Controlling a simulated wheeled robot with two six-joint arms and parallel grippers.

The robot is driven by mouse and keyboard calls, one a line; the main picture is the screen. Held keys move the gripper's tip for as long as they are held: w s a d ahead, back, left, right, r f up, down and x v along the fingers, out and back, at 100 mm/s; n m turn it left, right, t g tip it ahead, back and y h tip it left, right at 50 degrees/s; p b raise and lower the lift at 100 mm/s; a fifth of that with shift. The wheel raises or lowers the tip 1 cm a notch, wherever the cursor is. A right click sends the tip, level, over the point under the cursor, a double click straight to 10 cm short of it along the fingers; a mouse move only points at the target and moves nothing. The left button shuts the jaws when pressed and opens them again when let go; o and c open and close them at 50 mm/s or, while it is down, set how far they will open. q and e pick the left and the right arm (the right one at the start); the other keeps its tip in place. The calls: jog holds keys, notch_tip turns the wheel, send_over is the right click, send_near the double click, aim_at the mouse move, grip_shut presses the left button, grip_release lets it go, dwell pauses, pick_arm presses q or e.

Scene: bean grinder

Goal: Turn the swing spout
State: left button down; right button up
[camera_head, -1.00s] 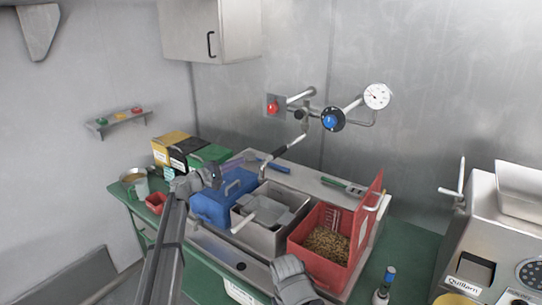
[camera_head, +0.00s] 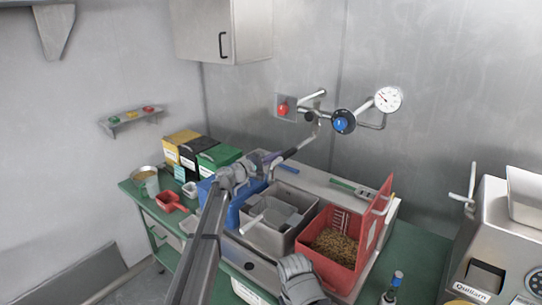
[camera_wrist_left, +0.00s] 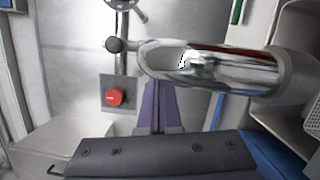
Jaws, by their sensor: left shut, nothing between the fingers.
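The swing spout is a chrome pipe below the wall fittings. In the head view its upper part (camera_head: 316,128) drops from the wall, and the rest slopes down to the left. In the left wrist view the spout (camera_wrist_left: 215,65) crosses the upper middle as a thick shiny tube. My left gripper (camera_head: 272,161) is at the spout's lower stretch. Its purple fingers (camera_wrist_left: 153,90) are shut and empty, with tips close against the pipe's side; I cannot tell if they touch. A grey part at the bottom of the head view seems to be my right gripper (camera_head: 300,281); its fingers are hidden.
Below the spout are a grey metal sink bin (camera_head: 287,238), a red box of beans (camera_head: 333,260) with its lid up, and a blue box (camera_head: 232,212). A red button (camera_head: 283,110), blue knob (camera_head: 341,122) and gauge (camera_head: 388,99) are on the wall.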

pick_arm(q)
jog(key=shift+d, duration=0.1)
dwell(0.3)
jog(key=shift+s+d+n+t+y, duration=0.5)
jog(key=shift+s+d+t, duration=0.1)
jog(key=shift+s+d, duration=0.25)
jog(key=s+d+n+t+y, duration=0.1)
jog(key=s+d, duration=0.1)
jog(key=d, duration=0.5)
jog(key=s+d+n+t+y, duration=0.1)
jog(key=s+d, duration=0.1)
jog(key=d, duration=0.6)
jog(key=shift+s+d+y, duration=0.15)
jog(key=shift+s+y, duration=0.2)
jog(key=shift+y, duration=0.05)
